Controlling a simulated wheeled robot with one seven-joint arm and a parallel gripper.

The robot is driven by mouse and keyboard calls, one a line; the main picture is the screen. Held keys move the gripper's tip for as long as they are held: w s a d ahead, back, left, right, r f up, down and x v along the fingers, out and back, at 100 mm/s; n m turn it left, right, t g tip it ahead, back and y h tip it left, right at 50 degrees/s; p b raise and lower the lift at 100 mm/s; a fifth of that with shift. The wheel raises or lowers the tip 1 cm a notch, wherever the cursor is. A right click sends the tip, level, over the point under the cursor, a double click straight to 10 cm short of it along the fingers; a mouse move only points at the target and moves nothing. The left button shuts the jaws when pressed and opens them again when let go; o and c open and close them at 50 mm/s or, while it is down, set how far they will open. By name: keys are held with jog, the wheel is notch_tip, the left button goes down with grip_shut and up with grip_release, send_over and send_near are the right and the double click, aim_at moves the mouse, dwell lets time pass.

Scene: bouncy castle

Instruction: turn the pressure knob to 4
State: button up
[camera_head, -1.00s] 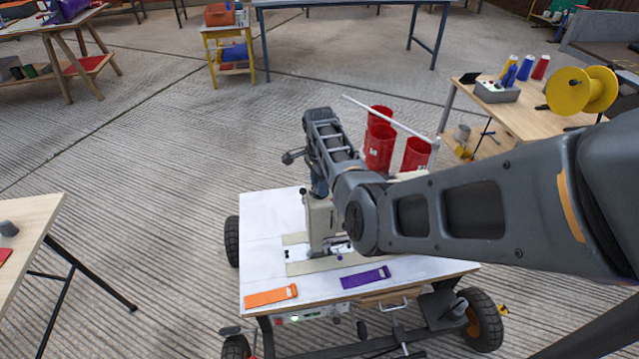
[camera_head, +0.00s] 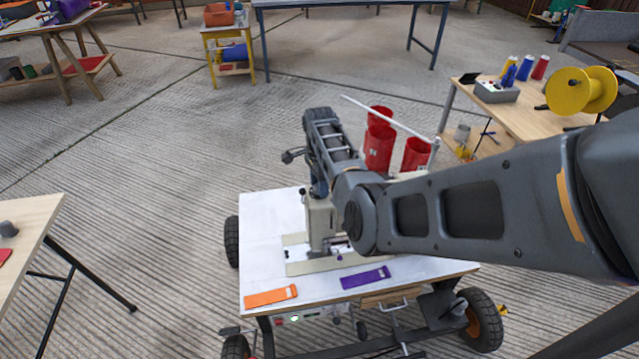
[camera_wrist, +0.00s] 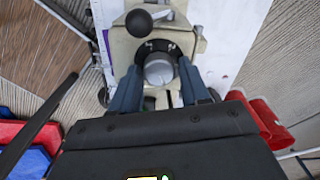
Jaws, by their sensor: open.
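The sewing machine (camera_head: 320,222) stands on the white-topped cart (camera_head: 262,215), cream-coloured and partly hidden behind my arm in the head view. In the wrist view the machine's cream end (camera_wrist: 122,48) faces me. The pressure knob (camera_wrist: 158,70) is a round silver-grey knob on a dark dial plate with pale marks; the marks are too small to read. My gripper (camera_wrist: 157,82) is open, its two blue-grey fingers on the left and right of the knob. I cannot tell whether they touch it.
A black ball-ended lever (camera_wrist: 139,22) sticks out just beyond the knob. An orange strip (camera_head: 270,296) and a purple strip (camera_head: 366,277) lie at the cart's front edge. A wooden table with a yellow spool (camera_head: 568,92) is at right.

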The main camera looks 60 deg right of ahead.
notch_tip(320, 180, up, 8)
jog(key=shift+f, duration=0.1)
dwell(0.4)
dwell(0.5)
